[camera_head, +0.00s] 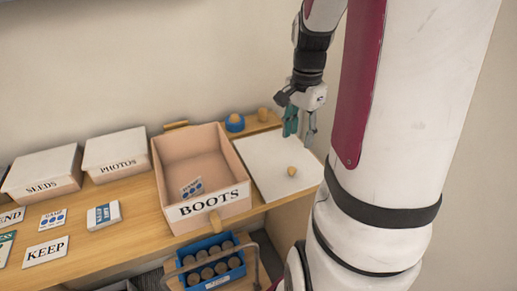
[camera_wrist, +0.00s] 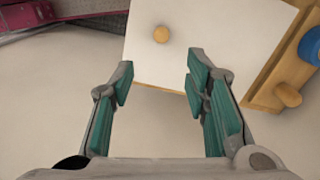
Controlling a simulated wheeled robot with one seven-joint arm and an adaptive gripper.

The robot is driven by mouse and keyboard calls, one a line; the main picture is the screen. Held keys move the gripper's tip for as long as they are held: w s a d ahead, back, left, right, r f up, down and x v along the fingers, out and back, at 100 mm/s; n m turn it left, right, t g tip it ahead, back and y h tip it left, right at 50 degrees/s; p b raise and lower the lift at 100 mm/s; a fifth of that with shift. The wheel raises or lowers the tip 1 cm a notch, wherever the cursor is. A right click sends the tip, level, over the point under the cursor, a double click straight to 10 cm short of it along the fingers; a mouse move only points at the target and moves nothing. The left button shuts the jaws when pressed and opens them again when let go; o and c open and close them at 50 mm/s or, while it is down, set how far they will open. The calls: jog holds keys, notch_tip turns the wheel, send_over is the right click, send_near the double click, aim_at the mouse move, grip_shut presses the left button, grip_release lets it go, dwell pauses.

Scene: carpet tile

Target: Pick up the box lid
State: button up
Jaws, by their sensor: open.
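The box lid (camera_head: 262,158) is a flat white panel with a small round wooden knob (camera_head: 292,171). It lies at the right end of the wooden table, beside the open pink box marked BOOTS (camera_head: 215,205). In the wrist view the lid (camera_wrist: 215,65) and its knob (camera_wrist: 161,34) show beyond the fingertips. My gripper (camera_head: 301,130), with green finger pads, is above the lid's far right part, apart from it. It is open and empty; both fingers show in the wrist view (camera_wrist: 160,75), with the knob ahead of the gap between them.
A blue round object (camera_head: 235,122) and a wooden peg (camera_head: 263,114) stand behind the lid. Lidded boxes marked PHOTOS (camera_head: 118,171) and SEEDS (camera_head: 42,189) stand to the left. A blue crate (camera_head: 212,264) of round brown items is below the BOOTS box. Cards lie on the table's left.

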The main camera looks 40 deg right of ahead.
send_over(292, 168)
jog(key=f, duration=0.6)
jog(key=shift+s+d+f, duration=0.2)
jog(key=shift+d+f, duration=0.05)
jog(key=shift+f, duration=0.1)
jog(key=shift+w+a+f, duration=0.1)
jog(key=shift+a+f, duration=0.05)
jog(key=shift+f, duration=1.2)
jog(key=shift+w+a+f, duration=0.1)
jog(key=shift+a+f, duration=0.05)
jog(key=shift+f, duration=1.2)
grip_shut()
